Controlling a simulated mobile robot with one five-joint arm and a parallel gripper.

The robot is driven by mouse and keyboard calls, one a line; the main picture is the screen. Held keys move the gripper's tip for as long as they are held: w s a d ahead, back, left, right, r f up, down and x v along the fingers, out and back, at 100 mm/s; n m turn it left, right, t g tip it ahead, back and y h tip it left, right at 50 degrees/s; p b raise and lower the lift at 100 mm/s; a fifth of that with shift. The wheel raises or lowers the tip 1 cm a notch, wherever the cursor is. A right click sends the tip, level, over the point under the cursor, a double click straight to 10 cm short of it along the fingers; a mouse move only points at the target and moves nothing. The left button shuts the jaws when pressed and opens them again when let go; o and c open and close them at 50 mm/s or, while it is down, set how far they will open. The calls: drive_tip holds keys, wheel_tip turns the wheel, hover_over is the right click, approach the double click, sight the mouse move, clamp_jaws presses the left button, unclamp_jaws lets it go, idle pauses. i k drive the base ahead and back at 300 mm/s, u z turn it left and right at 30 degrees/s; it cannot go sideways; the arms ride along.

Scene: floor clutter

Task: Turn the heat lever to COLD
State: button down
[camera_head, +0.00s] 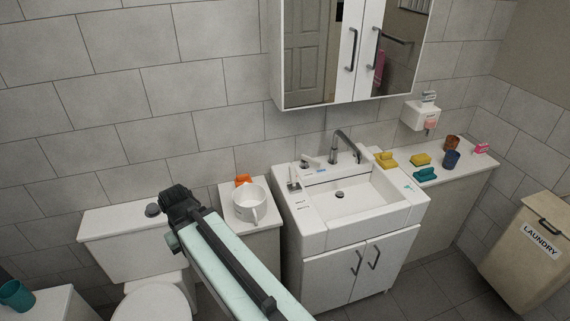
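The white sink (312,233) stands right of centre, with a tall grey curved faucet (349,142) at its back edge. Small fittings (306,162) stand on the back ledge left of the faucet, near a small blue label (322,170). I cannot tell which fitting is the heat lever, and no COLD marking is readable. My arm reaches from the bottom centre up to the left. Its dark end, my gripper (180,204), is in front of the toilet, well left of the sink and apart from it. Its fingers are not clear.
A mirrored cabinet (300,100) hangs above. A laundry bin (530,250) stands far right.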

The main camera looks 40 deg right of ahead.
sight(311, 160)
drive_tip(key=u, duration=1.7)
drive_tip(key=k, duration=1.05)
drive_tip(key=z, duration=0.8)
drive_tip(key=i, duration=1)
drive_tip(key=u, duration=0.05)
